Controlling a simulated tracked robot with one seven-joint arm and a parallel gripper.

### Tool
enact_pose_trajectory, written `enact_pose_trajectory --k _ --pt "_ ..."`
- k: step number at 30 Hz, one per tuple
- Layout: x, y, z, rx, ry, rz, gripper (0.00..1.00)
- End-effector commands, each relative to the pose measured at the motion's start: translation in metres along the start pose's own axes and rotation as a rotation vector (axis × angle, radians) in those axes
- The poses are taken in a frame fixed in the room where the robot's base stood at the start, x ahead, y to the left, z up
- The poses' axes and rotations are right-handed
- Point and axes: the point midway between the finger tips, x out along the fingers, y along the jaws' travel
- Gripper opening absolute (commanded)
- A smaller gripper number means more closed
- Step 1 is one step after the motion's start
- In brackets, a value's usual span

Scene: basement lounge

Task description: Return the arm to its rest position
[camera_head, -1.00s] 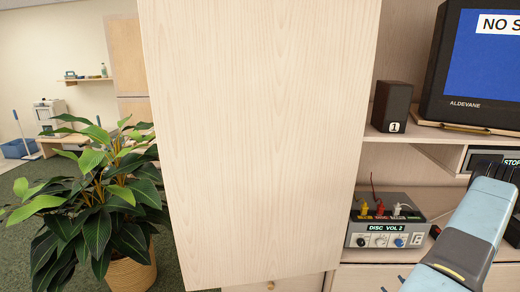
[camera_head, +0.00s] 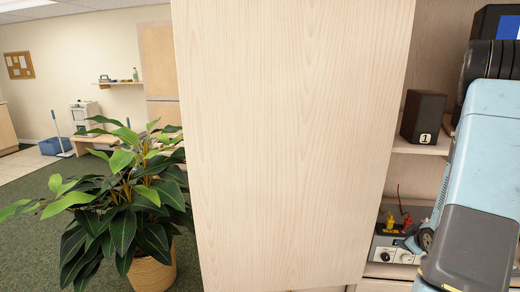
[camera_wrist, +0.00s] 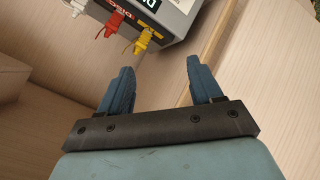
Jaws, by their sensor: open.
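My gripper (camera_wrist: 160,85) shows in the wrist view with its two blue fingers apart and nothing between them. Just beyond the fingertips is the grey disc box (camera_wrist: 180,15) with white, red and yellow plugs; the fingers look apart from it. In the head view my light blue arm covers the right side, and my gripper cannot be made out there. The disc box (camera_head: 385,255) is partly hidden behind my arm, with a yellow and a red plug showing.
A tall pale wood panel (camera_head: 290,140) fills the middle of the head view, left of my arm. A speaker marked 1 (camera_head: 423,115) stands on a shelf beside my arm. A potted plant (camera_head: 130,205) stands on the left. Open carpet (camera_head: 30,220) lies left of the plant.

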Motion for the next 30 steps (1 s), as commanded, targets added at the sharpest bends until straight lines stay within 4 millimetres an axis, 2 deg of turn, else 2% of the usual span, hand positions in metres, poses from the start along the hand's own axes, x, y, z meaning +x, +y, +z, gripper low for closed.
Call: enact_pose_trajectory --k 1,6,16,23,30 --pt "-0.006 0.006 -0.015 -0.001 -0.010 0.003 0.65" --pt "-0.030 0.017 -0.055 0.029 -0.066 -0.001 0.65" --pt "-0.090 0.023 -0.127 0.122 -0.153 -0.005 0.65" --pt "-0.143 0.014 -0.172 0.208 -0.198 -0.016 0.65" --pt "-0.204 -0.006 -0.208 0.307 -0.234 -0.046 0.65"
